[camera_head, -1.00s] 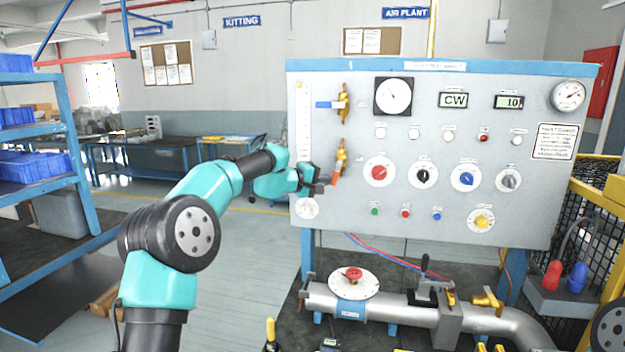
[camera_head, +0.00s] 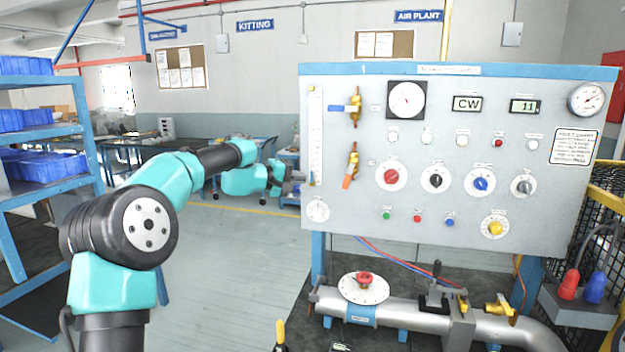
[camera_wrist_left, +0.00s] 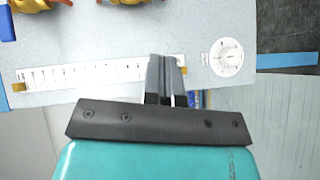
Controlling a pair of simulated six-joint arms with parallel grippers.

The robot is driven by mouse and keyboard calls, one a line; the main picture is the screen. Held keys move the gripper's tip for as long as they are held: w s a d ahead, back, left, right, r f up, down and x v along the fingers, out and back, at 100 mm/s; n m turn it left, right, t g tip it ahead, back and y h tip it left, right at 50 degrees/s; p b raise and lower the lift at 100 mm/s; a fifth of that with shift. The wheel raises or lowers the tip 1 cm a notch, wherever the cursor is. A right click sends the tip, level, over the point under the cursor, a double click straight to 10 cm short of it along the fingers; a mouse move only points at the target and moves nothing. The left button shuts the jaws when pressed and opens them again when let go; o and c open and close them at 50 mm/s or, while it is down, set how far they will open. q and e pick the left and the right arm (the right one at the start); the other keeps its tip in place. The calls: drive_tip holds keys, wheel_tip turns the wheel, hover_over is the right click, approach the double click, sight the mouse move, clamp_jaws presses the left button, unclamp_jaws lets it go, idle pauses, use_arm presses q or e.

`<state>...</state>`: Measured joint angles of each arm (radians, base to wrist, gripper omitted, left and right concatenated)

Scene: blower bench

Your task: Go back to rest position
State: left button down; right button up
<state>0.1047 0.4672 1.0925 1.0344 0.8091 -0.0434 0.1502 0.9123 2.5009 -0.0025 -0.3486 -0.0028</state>
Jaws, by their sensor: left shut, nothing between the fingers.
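My left gripper (camera_head: 294,181) is at the left edge of the grey control panel (camera_head: 460,140), short of its face and apart from the valves. It is shut and empty. In the left wrist view the closed fingers (camera_wrist_left: 166,78) show in front of the panel's vertical scale (camera_wrist_left: 100,73) and a small round dial (camera_wrist_left: 226,57). A yellow valve with an orange handle (camera_head: 349,180) and one with a blue handle (camera_head: 340,108) are on the panel, right of the gripper. My right gripper is not in view.
A pipe (camera_head: 415,318) with a red-knobbed valve (camera_head: 364,281) lies below the panel. Blue shelving (camera_head: 45,135) with bins stands at the left. Red and blue plugs (camera_head: 594,288) sit at the right. Open floor (camera_head: 235,260) lies between the shelving and the panel.

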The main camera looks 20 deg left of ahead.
use_arm(q)
drive_tip(key=shift+v, duration=0.75)
drive_tip(key=s+a+f+n+g+y, duration=0.1)
drive_tip(key=s+f+n+g+y, duration=0.2)
drive_tip(key=f, duration=1.3)
drive_tip(key=s+a+f+n+g+y, duration=0.1)
drive_tip(key=s+f+n+y, duration=0.35)
drive_tip(key=f, duration=1.15)
drive_tip(key=s+f+g+y, duration=0.2)
drive_tip(key=s+f+g, duration=0.1)
drive_tip(key=s+f, duration=1.45)
drive_tip(key=s+d+f+m+g+h, duration=0.3)
drive_tip(key=s+d+f+m+g, duration=0.1)
drive_tip(key=s+d+f+m, duration=0.8)
drive_tip(key=s+d+m, duration=0.1)
drive_tip(key=s+m, duration=0.1)
drive_tip(key=s, duration=0.1)
drive_tip(key=shift+g, duration=0.3)
